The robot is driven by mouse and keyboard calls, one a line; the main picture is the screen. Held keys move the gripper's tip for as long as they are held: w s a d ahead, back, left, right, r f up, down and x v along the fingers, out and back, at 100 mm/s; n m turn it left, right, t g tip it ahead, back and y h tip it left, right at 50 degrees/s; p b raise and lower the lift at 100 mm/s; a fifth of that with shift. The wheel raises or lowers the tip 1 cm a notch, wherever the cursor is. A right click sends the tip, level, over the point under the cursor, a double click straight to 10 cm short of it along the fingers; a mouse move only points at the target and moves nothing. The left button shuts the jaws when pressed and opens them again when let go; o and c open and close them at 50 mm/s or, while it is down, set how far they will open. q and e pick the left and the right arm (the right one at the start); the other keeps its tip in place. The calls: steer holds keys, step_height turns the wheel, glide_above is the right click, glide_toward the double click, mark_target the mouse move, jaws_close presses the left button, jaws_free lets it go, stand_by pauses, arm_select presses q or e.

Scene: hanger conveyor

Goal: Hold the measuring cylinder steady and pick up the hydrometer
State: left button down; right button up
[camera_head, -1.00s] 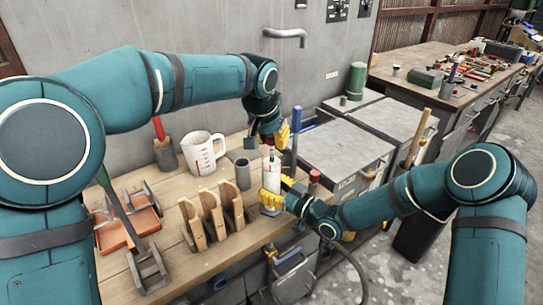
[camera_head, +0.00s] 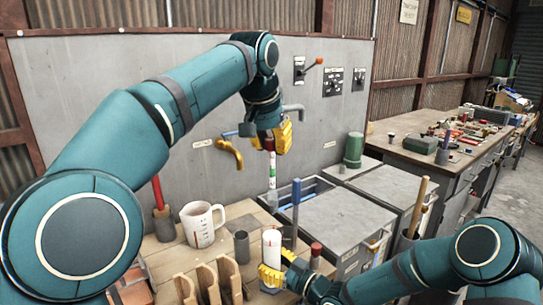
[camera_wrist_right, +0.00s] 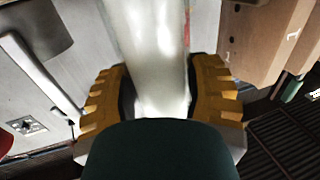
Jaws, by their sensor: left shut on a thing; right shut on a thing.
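My left gripper (camera_head: 272,138) is shut on the top of the hydrometer (camera_head: 272,172), a slim upright stem with a red top and coloured bands. The hydrometer hangs above the measuring cylinder (camera_head: 272,245), and its lower end appears clear of the cylinder's mouth. The white, translucent cylinder stands upright near the bench's right edge. My right gripper (camera_head: 271,277) is shut around its lower part. In the right wrist view, the yellow fingers (camera_wrist_right: 160,98) press the cylinder (camera_wrist_right: 152,50) from both sides. The cylinder's base is hidden there.
A white measuring jug (camera_head: 200,226), a dark grey cup (camera_head: 241,247) and wooden holders (camera_head: 208,285) stand left of the cylinder. A blue-handled tool (camera_head: 296,205) and a red-capped item (camera_head: 315,252) stand close on its right. Grey cabinets (camera_head: 345,225) lie beyond.

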arm_select(q)
steer(key=shift+r, duration=0.1)
arm_select(e)
steer(key=o, duration=1.4)
steer(key=shift+c, duration=0.2)
